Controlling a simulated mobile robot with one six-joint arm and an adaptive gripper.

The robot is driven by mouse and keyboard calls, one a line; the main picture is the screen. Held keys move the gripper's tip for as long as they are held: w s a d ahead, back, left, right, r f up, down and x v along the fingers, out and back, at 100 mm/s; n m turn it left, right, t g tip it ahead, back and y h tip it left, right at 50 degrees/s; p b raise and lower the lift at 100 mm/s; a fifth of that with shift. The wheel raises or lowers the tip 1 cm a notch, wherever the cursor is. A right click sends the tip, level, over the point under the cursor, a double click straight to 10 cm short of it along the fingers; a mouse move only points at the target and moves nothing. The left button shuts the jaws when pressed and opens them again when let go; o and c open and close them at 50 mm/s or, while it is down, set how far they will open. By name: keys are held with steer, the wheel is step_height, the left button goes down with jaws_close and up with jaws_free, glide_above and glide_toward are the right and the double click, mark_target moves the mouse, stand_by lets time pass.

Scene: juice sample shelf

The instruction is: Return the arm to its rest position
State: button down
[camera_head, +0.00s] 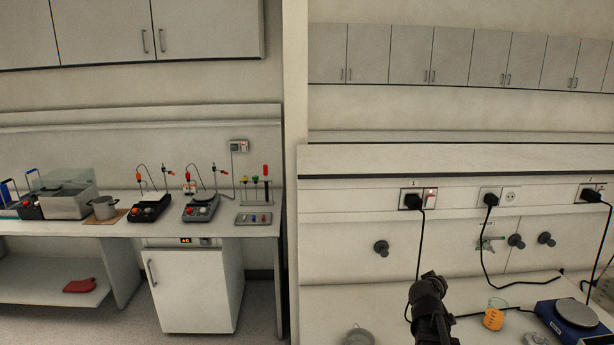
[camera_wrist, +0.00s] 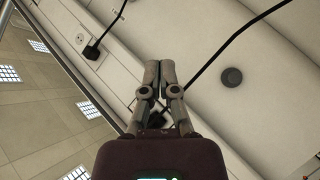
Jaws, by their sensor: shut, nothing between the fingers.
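My gripper (camera_wrist: 160,67) shows in the wrist view with its two grey fingers side by side and their tips together. It is shut and nothing shows between the fingers. It is tilted relative to the room, with the wall and a black cable behind it. In the head view a dark part of my arm rises from the bottom edge, right of centre, in front of the right-hand bench. The rest of the arm is out of that view.
On the right bench stand a beaker of orange juice (camera_head: 494,314) and a blue device with a round plate (camera_head: 574,318). Black cables (camera_head: 484,246) hang from wall sockets. The left bench (camera_head: 120,229) carries stirrers, a pot and a tube rack (camera_head: 254,216).

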steer(key=s+a+f+g+y+b, duration=0.2)
steer(key=s+a+f+g+y, duration=0.2)
steer(key=s+a+f, duration=0.4)
steer(key=s+a+f+m+g+y+b, duration=0.1)
steer(key=s+a+f+g+y, duration=0.3)
steer(key=s+a, duration=0.8)
step_height(320, 180, down, 4)
steer(key=shift+a+m+g+y+b, duration=0.35)
steer(key=shift+a+g+b, duration=0.2)
steer(key=shift+a+g, duration=0.65)
